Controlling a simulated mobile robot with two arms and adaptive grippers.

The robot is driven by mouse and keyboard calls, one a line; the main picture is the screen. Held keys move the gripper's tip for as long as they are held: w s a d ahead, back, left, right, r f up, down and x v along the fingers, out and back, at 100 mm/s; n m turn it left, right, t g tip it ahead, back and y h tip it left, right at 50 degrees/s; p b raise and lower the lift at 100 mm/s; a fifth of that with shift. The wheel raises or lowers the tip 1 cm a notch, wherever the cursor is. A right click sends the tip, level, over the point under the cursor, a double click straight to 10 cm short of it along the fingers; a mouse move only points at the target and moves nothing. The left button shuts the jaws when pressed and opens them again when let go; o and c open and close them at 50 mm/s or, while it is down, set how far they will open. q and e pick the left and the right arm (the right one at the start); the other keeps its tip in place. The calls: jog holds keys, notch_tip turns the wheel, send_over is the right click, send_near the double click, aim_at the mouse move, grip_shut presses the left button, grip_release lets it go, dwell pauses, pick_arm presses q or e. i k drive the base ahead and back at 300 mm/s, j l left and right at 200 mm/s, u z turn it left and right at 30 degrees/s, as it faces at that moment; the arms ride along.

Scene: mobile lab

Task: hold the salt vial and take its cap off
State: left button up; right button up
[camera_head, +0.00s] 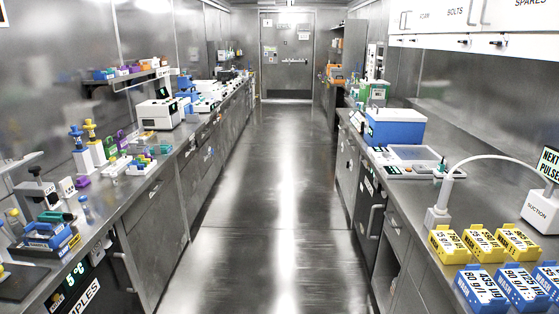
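I cannot pick out the salt vial for certain; no label reading salt is legible. A small clear vial-like container with a blue top (86,208) stands upright near the front edge of the left bench. Whether its top is a separate cap is too small to tell. Neither of my grippers is in view, and nothing is seen being held.
The left bench (128,186) carries pipettes (95,146), racks (50,236) and instruments. The right bench (406,206) carries a blue box (396,127), a suction arm (440,200), yellow boxes (447,244) and blue boxes (480,290). The aisle floor (283,200) between them is clear.

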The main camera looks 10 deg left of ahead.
aim_at(114, 182)
jog(key=i+l+u, duration=0.1)
jog(key=i+u, duration=0.15)
jog(key=i, duration=0.25)
jog(key=i+l+u, duration=0.15)
jog(key=i+u, duration=0.15)
jog(key=i, duration=0.2)
jog(key=i+l+u, duration=0.25)
jog(key=i, duration=0.25)
